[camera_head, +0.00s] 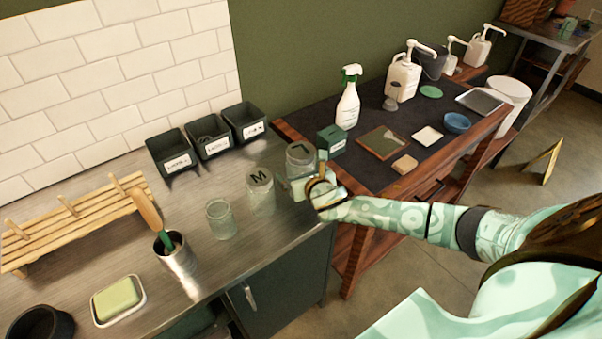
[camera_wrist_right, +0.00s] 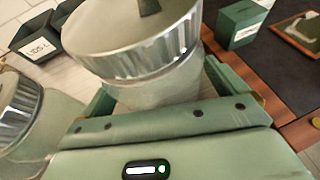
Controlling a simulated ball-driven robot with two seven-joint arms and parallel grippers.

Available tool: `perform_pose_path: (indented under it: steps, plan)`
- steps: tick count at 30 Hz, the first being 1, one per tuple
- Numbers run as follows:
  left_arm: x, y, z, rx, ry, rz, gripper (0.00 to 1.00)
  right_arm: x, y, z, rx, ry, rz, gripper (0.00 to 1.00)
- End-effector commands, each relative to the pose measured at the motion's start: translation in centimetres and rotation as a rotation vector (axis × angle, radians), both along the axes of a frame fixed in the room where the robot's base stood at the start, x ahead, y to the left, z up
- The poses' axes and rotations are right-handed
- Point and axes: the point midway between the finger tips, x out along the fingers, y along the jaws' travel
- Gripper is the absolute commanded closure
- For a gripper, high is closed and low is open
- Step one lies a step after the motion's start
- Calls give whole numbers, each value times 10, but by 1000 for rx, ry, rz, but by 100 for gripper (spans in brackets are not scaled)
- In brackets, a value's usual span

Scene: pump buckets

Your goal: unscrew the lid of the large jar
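The large jar (camera_head: 300,158), its grey lid marked L, stands at the right end of the metal counter. In the right wrist view the lid (camera_wrist_right: 130,35) sits on the jar, and the glass body (camera_wrist_right: 160,88) is below it. My right gripper (camera_head: 312,180) is at the jar's side, below the lid. Its green fingers (camera_wrist_right: 160,95) lie against both sides of the glass and appear closed on it. The lower jar is hidden behind my gripper. My left gripper is in neither view.
A jar with an M lid (camera_head: 261,190) stands just left of the large jar, and an open jar (camera_head: 220,220) farther left. Dark bins (camera_head: 210,137) stand behind. A green box (camera_head: 331,140) and spray bottle (camera_head: 347,106) stand on the neighbouring bench.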

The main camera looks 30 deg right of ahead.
Motion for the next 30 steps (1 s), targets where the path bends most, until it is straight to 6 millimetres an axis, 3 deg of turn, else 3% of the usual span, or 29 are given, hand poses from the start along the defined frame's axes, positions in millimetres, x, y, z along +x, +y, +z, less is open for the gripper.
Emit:
perform_pose_path:
  steps: [1,6,14,20,23,30]
  plan:
    - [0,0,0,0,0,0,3,0,0,0,0,0,0,14]
    - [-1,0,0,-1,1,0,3,0,0,0,0,0,0,59]
    - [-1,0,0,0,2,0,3,0,0,1,0,-1,0,59]
    - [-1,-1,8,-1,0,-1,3,0,-1,18,0,-4,0,59]
    - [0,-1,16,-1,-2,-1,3,1,-1,38,0,-6,0,59]
    - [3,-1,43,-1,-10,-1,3,-47,-20,98,-4,-3,2,59]
